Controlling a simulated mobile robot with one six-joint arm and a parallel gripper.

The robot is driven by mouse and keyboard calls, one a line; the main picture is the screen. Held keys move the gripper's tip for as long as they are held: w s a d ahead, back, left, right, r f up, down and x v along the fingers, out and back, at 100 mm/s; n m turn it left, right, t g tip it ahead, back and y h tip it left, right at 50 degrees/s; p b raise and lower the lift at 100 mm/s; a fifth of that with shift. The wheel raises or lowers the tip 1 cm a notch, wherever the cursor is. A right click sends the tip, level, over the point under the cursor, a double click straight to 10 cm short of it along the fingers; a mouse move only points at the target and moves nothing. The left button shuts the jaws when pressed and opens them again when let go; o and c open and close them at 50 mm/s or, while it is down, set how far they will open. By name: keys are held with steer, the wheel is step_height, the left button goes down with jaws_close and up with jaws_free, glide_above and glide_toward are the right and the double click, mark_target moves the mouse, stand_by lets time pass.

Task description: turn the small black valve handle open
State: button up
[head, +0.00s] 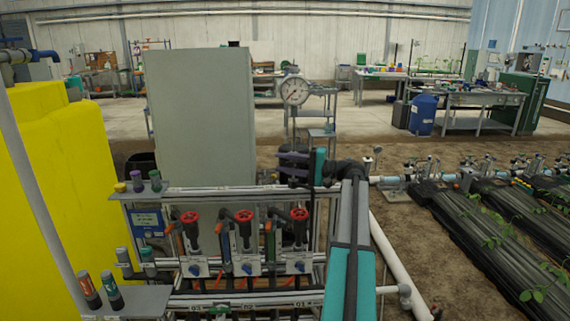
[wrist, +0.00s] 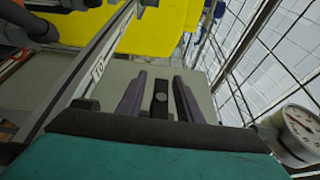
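My gripper (head: 280,163) reaches left from the teal-and-grey arm in the head view, above the pipe rack. In the wrist view, my gripper (wrist: 160,82) has two purple fingers standing apart. A small black piece (wrist: 160,108) with a round grey spot sits between them and looks like the valve handle. Gaps show on both sides of it, and neither finger appears to touch it. Its lower end is hidden behind the gripper body. I cannot make out this handle in the head view.
Several red-handled valves (head: 243,216) line the rack below my gripper. A grey cabinet (head: 200,110) and a dial gauge (head: 295,90) stand behind. A yellow tank (head: 50,180) is at left. A white pipe (head: 395,260) runs right of my arm. Planted beds (head: 500,220) lie farther right.

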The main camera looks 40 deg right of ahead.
mark_target(295, 166)
jaws_close()
steer(key=shift+f+g, duration=0.1)
steer(key=shift+g, duration=0.2)
steer(key=n+g+h+p, duration=0.1)
steer(key=g, duration=0.1)
steer(key=f+g+h+p, duration=0.1)
steer(key=g+h, duration=0.1)
steer(key=f+n+g+h+p, duration=0.1)
steer(key=shift+s+d+n+g+h+p, duration=0.3)
steer(key=shift+s+d+g+h+p, duration=0.05)
steer(key=shift+g+h+p, duration=0.05)
steer(key=g+h, duration=0.1)
steer(key=g+h+p, duration=0.1)
steer(key=d+f+n+g+h+p, duration=0.1)
steer(key=shift+s+g, duration=0.3)
steer(key=shift+s, duration=0.1)
steer(key=shift+s+d+f+n+g+h+p, duration=0.1)
steer(key=shift+s+d+n+g+h+p, duration=0.15)
steer(key=shift+g+h+p, duration=0.45)
steer(key=shift+s+d+f+n+g+h+p, duration=0.1)
steer(key=shift+s+d+n+g+h+p, duration=0.3)
steer(key=shift+h, duration=0.6)
steer(key=shift+w+a, duration=0.1)
steer(key=shift+w, duration=0.1)
